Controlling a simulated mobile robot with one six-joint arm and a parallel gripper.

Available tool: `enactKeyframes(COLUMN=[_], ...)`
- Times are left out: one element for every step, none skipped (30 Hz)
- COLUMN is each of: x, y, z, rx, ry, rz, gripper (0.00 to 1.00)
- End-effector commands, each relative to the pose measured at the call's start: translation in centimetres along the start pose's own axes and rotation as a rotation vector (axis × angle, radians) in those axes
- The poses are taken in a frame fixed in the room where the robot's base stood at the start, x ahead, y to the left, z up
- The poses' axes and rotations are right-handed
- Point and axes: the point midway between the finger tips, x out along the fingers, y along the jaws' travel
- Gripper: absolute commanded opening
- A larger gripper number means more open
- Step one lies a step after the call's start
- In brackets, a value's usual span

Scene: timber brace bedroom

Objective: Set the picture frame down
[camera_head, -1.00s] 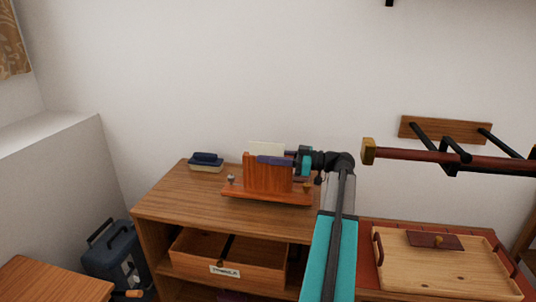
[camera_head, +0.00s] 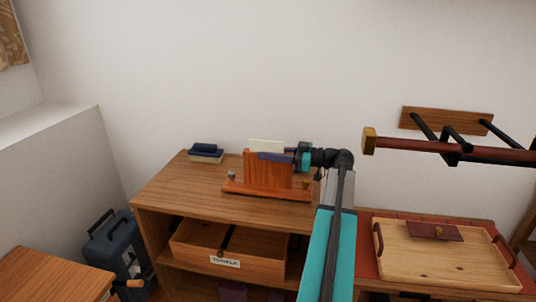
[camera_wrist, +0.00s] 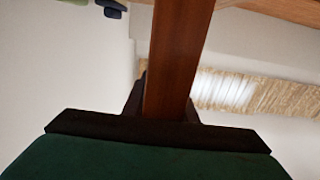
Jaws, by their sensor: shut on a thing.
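The thing I take for the picture frame is an orange-brown wooden piece (camera_head: 266,172) with an upright panel on a wide base. It appears to stand upright on the wooden cabinet top (camera_head: 185,187); I cannot tell whether its base bears fully there. My gripper (camera_head: 285,157) reaches in from the right at the panel's upper part. In the wrist view, my gripper (camera_wrist: 165,105) is shut on a reddish-brown wooden bar (camera_wrist: 176,55), apparently part of this piece. A cream strip and a purple strip show near the panel's top; their role is unclear.
A dark blue and cream block (camera_head: 206,153) sits at the back left of the cabinet top. A labelled open drawer box (camera_head: 225,262) is below. A tray (camera_head: 440,265) stands right, under a wall rack (camera_head: 447,122). The front left of the top is clear.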

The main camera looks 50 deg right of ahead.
Motion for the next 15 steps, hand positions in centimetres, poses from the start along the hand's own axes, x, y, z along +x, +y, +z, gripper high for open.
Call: enactKeyframes(x=[-0.01, -0.01, -0.01, -0.01, -0.01, -0.02, -0.02, -0.02, -0.02, -0.02, -0.02, -0.02, -0.03, -0.03, -0.03], y=[0.00, 0.00, 0.00, 0.00, 0.00, 0.00, 0.00, 0.00, 0.00, 0.00, 0.00, 0.00, 0.00, 0.00, 0.00], z=[-0.31, -0.29, -0.26, -0.23, -0.20, -0.15, -0.11, -0.08, -0.04, 0.00, 0.03, 0.07, 0.10, 0.13, 0.18], rx=[-0.003, -0.003, -0.003, -0.003, -0.003, -0.003, -0.003, -0.003, -0.003, -0.003, -0.003, -0.003, -0.003, -0.003, -0.003], ry=[0.007, 0.007, 0.007, 0.007, 0.007, 0.007, 0.007, 0.007, 0.007, 0.007, 0.007, 0.007, 0.007, 0.007, 0.007], rz=[0.000, 0.000, 0.000, 0.000, 0.000, 0.000, 0.000, 0.000, 0.000, 0.000, 0.000, 0.000, 0.000, 0.000, 0.000], gripper=[0.00, 0.00, 0.00, 0.00, 0.00, 0.00, 0.00, 0.00, 0.00, 0.00, 0.00, 0.00, 0.00, 0.00, 0.00])
